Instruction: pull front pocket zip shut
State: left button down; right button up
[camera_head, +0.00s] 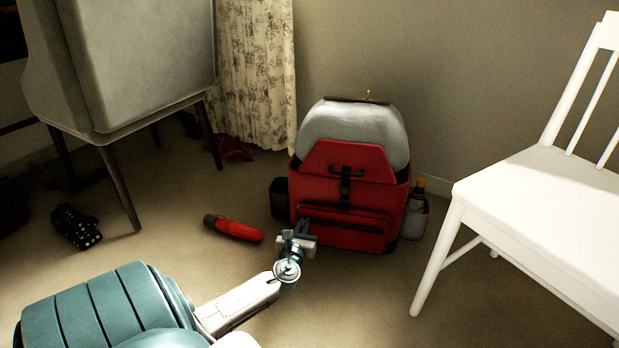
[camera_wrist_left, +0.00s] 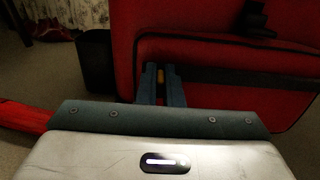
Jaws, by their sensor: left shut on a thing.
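The red backpack (camera_head: 374,200) stands upright on the floor near the back wall, with a grey upper part and a black buckle strap. Its front pocket (camera_head: 345,236) is low on the front, with a dark zip line along its upper edge. The pocket also shows in the left wrist view (camera_wrist_left: 240,88). My left gripper (camera_head: 302,227) is at the left end of this pocket. In the left wrist view its two fingers (camera_wrist_left: 162,72) are close together around a small yellowish zip pull (camera_wrist_left: 168,74). The fingers partly hide the pull. My right gripper is out of view.
A dark container (camera_head: 279,198) is at the pack's left side and a bottle (camera_head: 415,215) at its right. A red cylindrical thing (camera_head: 236,228) lies on the floor to the left. A white chair (camera_head: 545,200) stands on the right. Floor in front is clear.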

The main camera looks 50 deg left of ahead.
pick_arm(q)
jog(key=shift+s+a, duration=0.1)
jog(key=shift+a, duration=0.05)
jog(key=c, duration=1.6)
grip_release()
jog(key=shift+s+a, duration=0.15)
jog(key=p+v, duration=0.4)
jog(key=v, duration=0.6)
jog(key=shift+s+d, duration=0.25)
jog(key=shift+d, duration=0.05)
